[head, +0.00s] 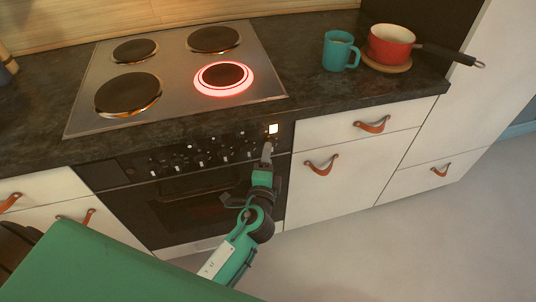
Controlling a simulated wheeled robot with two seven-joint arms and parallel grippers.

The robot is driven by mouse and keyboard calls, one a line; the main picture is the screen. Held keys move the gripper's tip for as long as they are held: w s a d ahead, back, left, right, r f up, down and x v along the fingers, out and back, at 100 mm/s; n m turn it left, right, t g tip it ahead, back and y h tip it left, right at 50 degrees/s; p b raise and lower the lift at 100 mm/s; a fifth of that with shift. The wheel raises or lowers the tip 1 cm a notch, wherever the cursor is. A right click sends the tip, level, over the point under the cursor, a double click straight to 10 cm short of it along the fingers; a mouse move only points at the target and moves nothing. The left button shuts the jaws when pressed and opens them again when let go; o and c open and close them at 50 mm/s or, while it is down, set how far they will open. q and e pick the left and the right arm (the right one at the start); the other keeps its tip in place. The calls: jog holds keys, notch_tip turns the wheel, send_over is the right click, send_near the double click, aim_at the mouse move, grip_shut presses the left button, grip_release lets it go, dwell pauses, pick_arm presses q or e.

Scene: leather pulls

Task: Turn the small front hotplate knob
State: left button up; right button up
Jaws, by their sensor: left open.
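The stove's black control panel (215,153) carries a row of small knobs with white marks. The front right hotplate (222,76), the smaller of the front two, has a glowing red ring around it. My left gripper (267,150) is open, with its fingertips at the right end of the knob row, just below a lit white square (273,129). The fingers cover this part of the panel, so I cannot tell whether they touch a knob. My right gripper is not in view.
A teal mug (340,50) and a red pan (391,43) on a round wooden board (388,65) stand on the dark counter (310,85) at the right. The oven door (190,205) is below the panel. Drawers with leather pulls (372,125) flank it.

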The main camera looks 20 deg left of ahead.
pick_arm(q)
jog(key=b+v, duration=0.2)
jog(key=v, duration=0.9)
jog(key=shift+s, duration=0.4)
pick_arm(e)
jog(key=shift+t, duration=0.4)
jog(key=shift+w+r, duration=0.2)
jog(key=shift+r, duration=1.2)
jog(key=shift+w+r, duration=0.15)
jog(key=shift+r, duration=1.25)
